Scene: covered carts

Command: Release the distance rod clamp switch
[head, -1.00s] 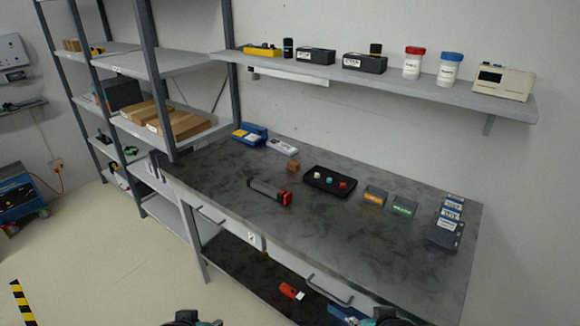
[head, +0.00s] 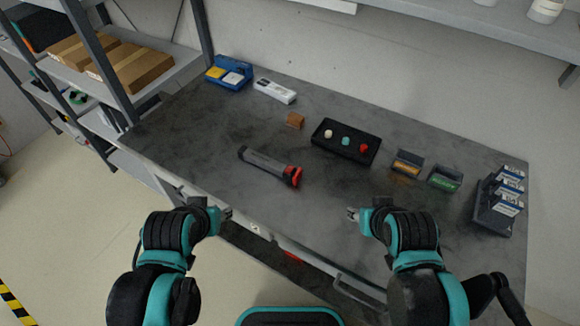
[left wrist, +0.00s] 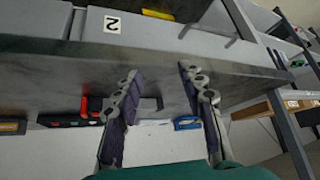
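A dark grey rod-shaped device with a red clamp-like end (head: 268,166) lies on the grey workbench (head: 215,130), its red end to the right. It may be the distance rod; I cannot make out a switch on it. My left gripper (head: 226,214) is at the bench's front edge, apart from the device. In the left wrist view my left gripper (left wrist: 155,85) has its two fingers spread with nothing held. My right gripper (head: 352,214) is at the front edge to the right, apart from the device; its finger opening is too small to tell.
Orange (head: 407,164) and green (head: 445,179) boxes and a dark rack (head: 497,210) stand right. A blue box (head: 228,74) is at back left. The front-middle bench top is clear.

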